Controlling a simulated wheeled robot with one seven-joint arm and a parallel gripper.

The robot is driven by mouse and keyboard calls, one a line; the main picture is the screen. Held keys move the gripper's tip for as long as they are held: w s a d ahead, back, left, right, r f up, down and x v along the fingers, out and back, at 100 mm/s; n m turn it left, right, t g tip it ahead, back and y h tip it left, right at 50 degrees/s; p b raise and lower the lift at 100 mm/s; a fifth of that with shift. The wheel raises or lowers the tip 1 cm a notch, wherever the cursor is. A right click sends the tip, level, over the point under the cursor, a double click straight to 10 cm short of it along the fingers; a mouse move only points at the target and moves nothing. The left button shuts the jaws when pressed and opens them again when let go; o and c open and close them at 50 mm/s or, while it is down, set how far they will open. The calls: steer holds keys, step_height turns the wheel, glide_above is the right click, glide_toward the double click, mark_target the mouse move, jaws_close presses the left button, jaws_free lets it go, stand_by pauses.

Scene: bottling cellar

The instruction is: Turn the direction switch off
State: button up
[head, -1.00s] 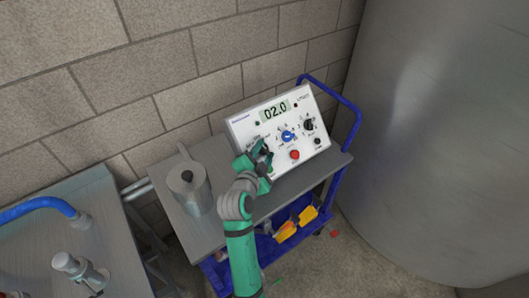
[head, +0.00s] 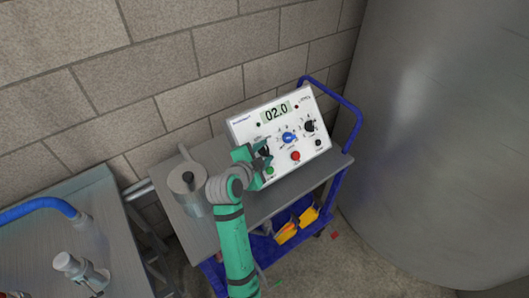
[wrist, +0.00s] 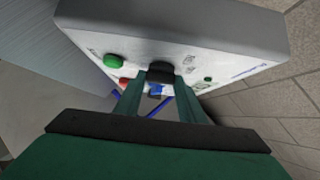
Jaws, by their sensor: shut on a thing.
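A white control box (head: 240,128) with a lit display reading 02.0 stands tilted on a grey cart. My gripper (head: 265,152) is at the left side of its face. In the wrist view, my gripper's two fingers (wrist: 160,84) are shut on a black knob (wrist: 160,70), which I take to be the direction switch. The fingers hide part of the knob, and its pointer and labels cannot be read. In the head view my gripper largely covers this knob.
The box also has a blue knob (head: 288,138), another black knob (head: 310,126), a red button (head: 295,156) and a green button (wrist: 113,61). A grey lidded pitcher (head: 188,182) stands left on the cart (head: 285,195). A large steel tank (head: 440,130) is at the right.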

steer(key=o, duration=1)
steer(key=shift+a, duration=0.1)
steer(key=shift+o, duration=0.2)
steer(key=v, duration=1)
steer(key=shift+s, duration=0.4)
steer(key=shift+a, duration=0.1)
